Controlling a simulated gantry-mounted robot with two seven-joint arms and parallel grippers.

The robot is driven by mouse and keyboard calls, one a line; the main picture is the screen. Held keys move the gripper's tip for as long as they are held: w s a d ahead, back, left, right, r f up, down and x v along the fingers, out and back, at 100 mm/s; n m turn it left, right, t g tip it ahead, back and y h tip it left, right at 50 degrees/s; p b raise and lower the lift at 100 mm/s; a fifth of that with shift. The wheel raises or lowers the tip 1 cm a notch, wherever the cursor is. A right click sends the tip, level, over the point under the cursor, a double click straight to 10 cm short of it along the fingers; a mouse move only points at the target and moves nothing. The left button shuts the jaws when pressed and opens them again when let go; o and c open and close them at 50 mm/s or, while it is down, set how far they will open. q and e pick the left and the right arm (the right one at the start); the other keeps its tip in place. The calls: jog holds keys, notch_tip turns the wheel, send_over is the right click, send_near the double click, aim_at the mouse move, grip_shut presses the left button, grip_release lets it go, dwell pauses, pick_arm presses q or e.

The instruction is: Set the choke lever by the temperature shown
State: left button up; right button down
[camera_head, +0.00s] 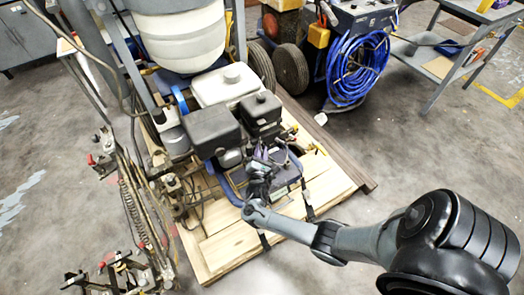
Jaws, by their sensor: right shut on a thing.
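The line striper's engine (213,130), with black covers and a white tank (228,85), stands on a wooden pallet (230,245). My right arm comes in from the lower right, and its gripper (259,170) is at the engine's near right side, pointing in toward it. The right gripper is shut on a small engine part, which its fingers and the clutter hide. I cannot make out the choke lever or its position, nor any temperature reading. My left gripper is not in view.
A large white bucket (180,35) stands behind the engine. Hoses and metal rods (135,200) crowd the left. A coiled blue hose (357,70) hangs on a machine at the back, beside a grey cart (450,62).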

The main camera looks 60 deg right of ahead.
jog(key=shift+g, duration=0.3)
jog(key=c, duration=1.4)
grip_release()
jog(key=shift+o, duration=1.1)
jog(key=shift+s+d, duration=0.1)
jog(key=shift+o, duration=0.4)
jog(key=shift+s, duration=0.1)
jog(key=shift+d, duration=0.1)
